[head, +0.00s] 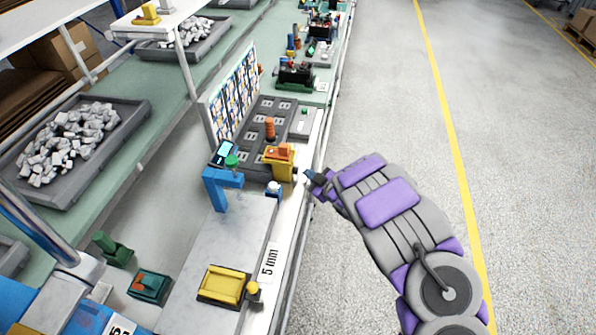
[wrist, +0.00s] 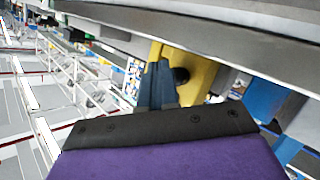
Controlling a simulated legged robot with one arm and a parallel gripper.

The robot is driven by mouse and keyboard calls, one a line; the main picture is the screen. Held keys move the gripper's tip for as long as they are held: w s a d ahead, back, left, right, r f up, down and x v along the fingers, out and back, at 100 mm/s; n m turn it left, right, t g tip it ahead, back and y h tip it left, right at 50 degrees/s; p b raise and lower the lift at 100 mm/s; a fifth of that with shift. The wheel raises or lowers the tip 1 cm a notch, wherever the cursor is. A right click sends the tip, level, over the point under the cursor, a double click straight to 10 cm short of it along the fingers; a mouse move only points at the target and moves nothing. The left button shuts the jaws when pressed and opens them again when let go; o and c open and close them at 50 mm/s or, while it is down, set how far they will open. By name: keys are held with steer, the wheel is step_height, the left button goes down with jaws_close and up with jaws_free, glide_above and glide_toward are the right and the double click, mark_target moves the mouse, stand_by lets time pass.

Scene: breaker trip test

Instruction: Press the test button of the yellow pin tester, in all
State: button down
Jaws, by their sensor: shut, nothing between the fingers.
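A yellow fixture with an orange top (head: 283,163), which looks like the pin tester, stands at the bench's right edge. In the wrist view its yellow body (wrist: 203,76) fills the space just beyond my fingertips, with a dark round knob (wrist: 181,75) on it that may be the test button. My gripper (head: 312,178) is shut and empty, at the right of the yellow fixture and slightly beyond the bench edge. In the wrist view the fingers (wrist: 158,78) overlap the left part of the yellow body. I cannot tell whether they touch it.
A blue fixture with a green knob (head: 223,184) stands left of the yellow one. A grey socket panel (head: 265,125) is behind. A low yellow fixture (head: 224,285) lies nearer on the bench. The floor (head: 385,130) on the right is clear.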

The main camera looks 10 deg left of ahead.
steer(key=shift+a, duration=0.15)
stand_by(0.6)
steer(key=shift+a+r, duration=0.1)
steer(key=shift+a, duration=0.15)
steer(key=shift+a, duration=0.6)
stand_by(1.1)
steer(key=shift+d, duration=0.15)
steer(key=shift+d+p, duration=0.3)
steer(key=shift+d, duration=0.6)
steer(key=d, duration=0.5)
steer(key=shift+s, duration=0.15)
stand_by(0.6)
